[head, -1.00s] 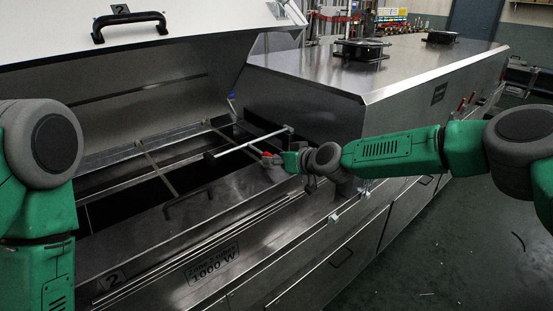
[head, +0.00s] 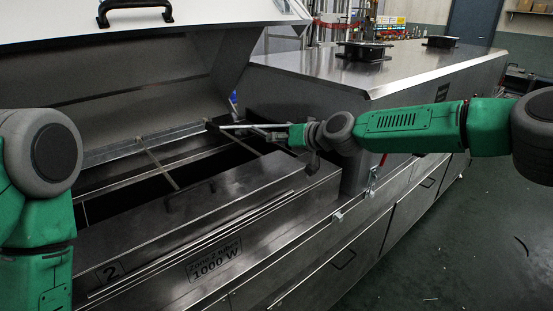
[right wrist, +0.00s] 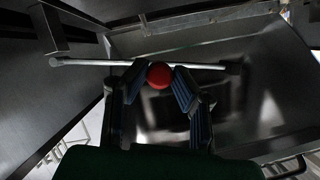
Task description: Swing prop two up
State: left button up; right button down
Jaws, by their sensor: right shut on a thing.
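Prop two is a thin pale rod with a red knob. In the head view the rod (head: 240,126) stretches left from my gripper, above the open dryer bay near the raised lid's right side. In the right wrist view the rod (right wrist: 95,62) runs across the picture, and the red knob (right wrist: 159,75) sits between my fingers. My right gripper (head: 276,134) is shut on the knob; its dark fingers also show in the right wrist view (right wrist: 160,84). My left arm shows at the left edge, but its gripper is out of view.
The raised lid (head: 120,60) with a black handle (head: 135,10) stands over the open bay. A steel front panel (head: 150,215) marked 2 has a dark handle. To the right is a closed steel housing (head: 400,75) with black fans on top.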

notch_tip(320, 180, up, 6)
jog(key=w+d+m+y+b, duration=0.1)
jog(key=w+d+m+b, duration=0.1)
jog(key=m+b, duration=0.1)
jog(key=shift+d+g+y, duration=0.3)
jog(key=shift+y, duration=0.1)
jog(key=shift+f, duration=0.1)
jog(key=c, duration=1.6)
grip_release()
jog(key=shift+c, duration=0.2)
jog(key=o, duration=0.3)
jog(key=shift+f, duration=0.1)
jog(key=v, duration=1.1)
jog(key=shift+d, duration=0.2)
